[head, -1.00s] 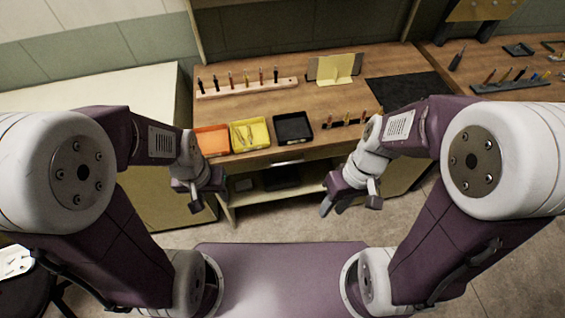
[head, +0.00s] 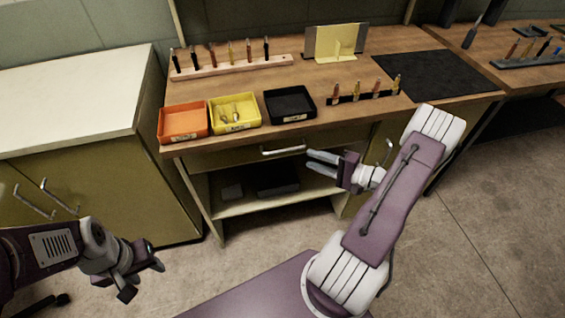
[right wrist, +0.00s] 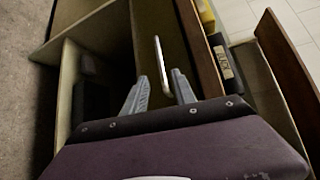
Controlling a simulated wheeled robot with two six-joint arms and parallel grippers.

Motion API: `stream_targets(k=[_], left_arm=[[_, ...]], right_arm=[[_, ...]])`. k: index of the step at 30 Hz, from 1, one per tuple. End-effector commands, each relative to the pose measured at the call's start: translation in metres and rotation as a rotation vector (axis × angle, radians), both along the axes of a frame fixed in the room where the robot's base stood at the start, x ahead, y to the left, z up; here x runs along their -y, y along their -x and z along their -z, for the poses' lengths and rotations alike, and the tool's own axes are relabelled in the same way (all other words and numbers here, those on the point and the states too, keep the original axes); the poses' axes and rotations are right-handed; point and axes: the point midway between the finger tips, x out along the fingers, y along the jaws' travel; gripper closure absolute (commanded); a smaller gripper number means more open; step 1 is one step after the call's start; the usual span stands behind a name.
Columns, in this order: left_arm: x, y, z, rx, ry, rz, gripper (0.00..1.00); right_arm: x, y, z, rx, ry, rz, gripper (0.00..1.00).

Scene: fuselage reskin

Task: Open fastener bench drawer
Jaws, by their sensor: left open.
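The fastener bench drawer (head: 235,158) has an olive front under the wooden bench top and looks shut. Its pale bar handle (head: 284,150) is on the middle of the front, and it also shows in the right wrist view as a pale handle (right wrist: 160,63). My right gripper (head: 320,162) is open and empty, just right of the handle with its fingers pointing left toward it. In the right wrist view its fingertips (right wrist: 160,83) are spread, with the handle beyond them, apparently not gripped. My left gripper (head: 144,278) is open and empty, low at the left, away from the bench.
An orange tray (head: 183,122), a yellow tray (head: 234,113) and a black tray (head: 290,104) line the bench's front edge. An open shelf (head: 290,198) is below the drawer. A pale-topped cabinet (head: 75,100) stands at left. The floor (head: 480,210) at right is clear.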

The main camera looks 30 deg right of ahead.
Motion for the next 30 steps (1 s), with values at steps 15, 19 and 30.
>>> stream_targets(k=[15, 19, 30], left_arm=[[0.000, 0.000, 0.003, 0.000, 0.000, 0.000, 0.54], [0.000, 0.000, 0.004, 0.000, 0.000, 0.000, 0.54], [0.000, 0.000, 0.004, 0.000, 0.000, 0.000, 0.54]], right_arm=[[-0.043, -0.064, 0.009, -0.002, 0.000, -0.008, 0.67], [-0.048, -0.074, 0.010, -0.002, 0.001, -0.005, 0.67], [-0.049, -0.076, 0.010, -0.002, 0.001, -0.004, 0.95]])
